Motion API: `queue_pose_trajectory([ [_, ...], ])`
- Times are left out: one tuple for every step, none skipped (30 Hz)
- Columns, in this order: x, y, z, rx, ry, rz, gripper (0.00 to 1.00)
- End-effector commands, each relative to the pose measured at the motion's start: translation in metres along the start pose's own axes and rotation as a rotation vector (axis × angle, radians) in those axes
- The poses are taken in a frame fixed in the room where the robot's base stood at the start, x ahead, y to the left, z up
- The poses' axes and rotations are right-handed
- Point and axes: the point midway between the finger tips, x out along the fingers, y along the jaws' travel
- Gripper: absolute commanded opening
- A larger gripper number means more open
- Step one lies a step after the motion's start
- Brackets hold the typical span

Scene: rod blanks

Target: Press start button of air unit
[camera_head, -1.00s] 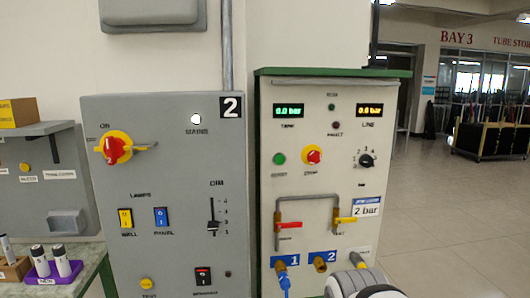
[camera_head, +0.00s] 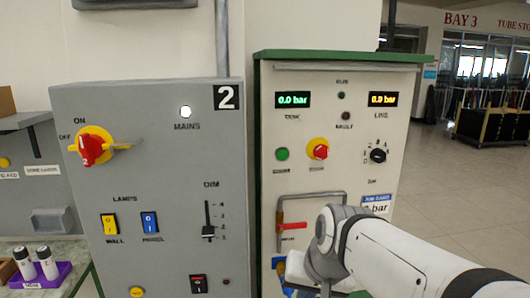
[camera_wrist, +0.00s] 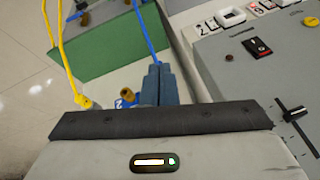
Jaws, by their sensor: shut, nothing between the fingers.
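The air unit (camera_head: 263,100) is a cream cabinet with a green top, right of centre in the head view. Its round green button (camera_head: 282,154) sits left of a red knob on a yellow disc (camera_head: 317,148); the small label under the green button is not legible. The tank display (camera_head: 293,100) and line display (camera_head: 383,99) both read 0.0 bar. My gripper (camera_wrist: 158,82) is shut and empty, its dark fingers pressed together in the wrist view. In the head view my arm covers the unit's lower right; the fingertips are not clear there. The green button is uncovered, apart from my gripper.
A grey panel (camera_head: 150,270) marked 2 stands left of the unit, with a red-yellow mains switch (camera_head: 92,147) and a dim slider (camera_head: 208,222). The red-handled pipe (camera_head: 292,226) juts from the unit. Blue (camera_wrist: 145,32) and yellow (camera_wrist: 62,50) hoses show near my fingers.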

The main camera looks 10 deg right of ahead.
Motion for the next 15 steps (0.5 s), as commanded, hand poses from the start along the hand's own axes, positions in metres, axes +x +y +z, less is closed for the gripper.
queue_pose_trajectory([
  [-0.015,-0.01,-0.03,0.091,0.033,-0.044,0.0],
  [-0.023,-0.016,-0.046,0.149,0.053,-0.074,0.0],
  [-0.033,-0.024,-0.069,0.225,0.081,-0.116,0.0],
  [-0.041,-0.029,-0.085,0.281,0.099,-0.147,0.0],
  [-0.048,-0.033,-0.1,0.335,0.116,-0.178,0.0],
  [-0.057,-0.038,-0.12,0.401,0.137,-0.217,0.0],
  [-0.065,-0.041,-0.134,0.447,0.152,-0.246,0.0],
  [-0.071,-0.044,-0.147,0.49,0.165,-0.273,0.0],
  [-0.079,-0.047,-0.162,0.541,0.18,-0.307,0.0],
  [-0.085,-0.049,-0.173,0.575,0.19,-0.33,0.0],
  [-0.09,-0.05,-0.182,0.605,0.199,-0.351,0.0],
  [-0.095,-0.051,-0.192,0.639,0.208,-0.374,0.0],
  [-0.099,-0.052,-0.198,0.659,0.214,-0.389,0.0],
  [-0.101,-0.053,-0.203,0.676,0.218,-0.402,0.0],
  [-0.104,-0.053,-0.208,0.692,0.223,-0.414,0.0],
])
